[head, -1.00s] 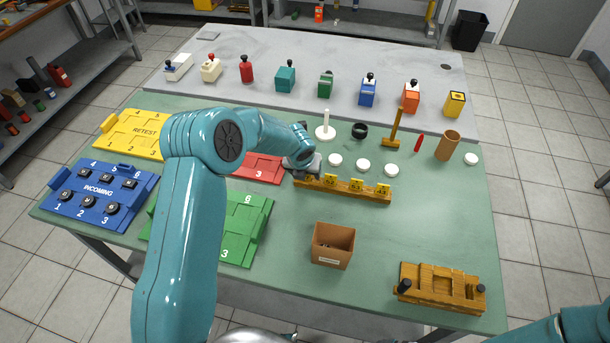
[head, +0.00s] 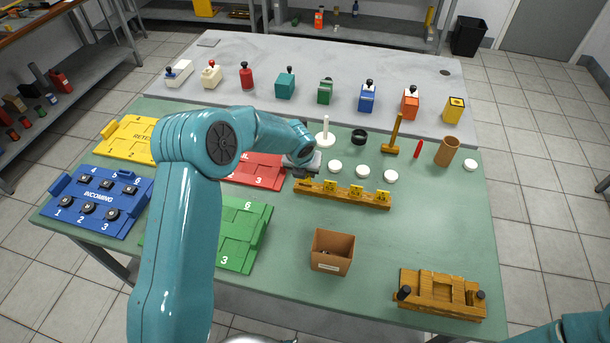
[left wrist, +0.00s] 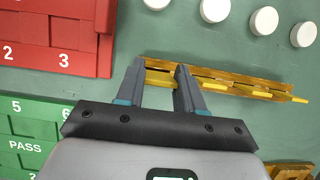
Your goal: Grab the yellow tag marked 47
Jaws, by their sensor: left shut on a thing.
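A wooden rack (head: 345,199) holds a row of small yellow tags upright on the green mat. Three tags stand clear of my gripper in the head view, the nearest to it being this tag (head: 330,188); their numbers are too small to read surely. My left gripper (left wrist: 160,76) is at the rack's left end, shut on the leftmost yellow tag (left wrist: 159,77), which still sits at the rack. The gripper partly hides that tag in the head view, and its number cannot be read. My right gripper is out of view.
White discs (head: 363,171) lie just behind the rack. A red board (head: 258,172) lies left of the gripper, and a green board (head: 240,235) is nearer. An open cardboard box (head: 331,252) stands in front of the rack.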

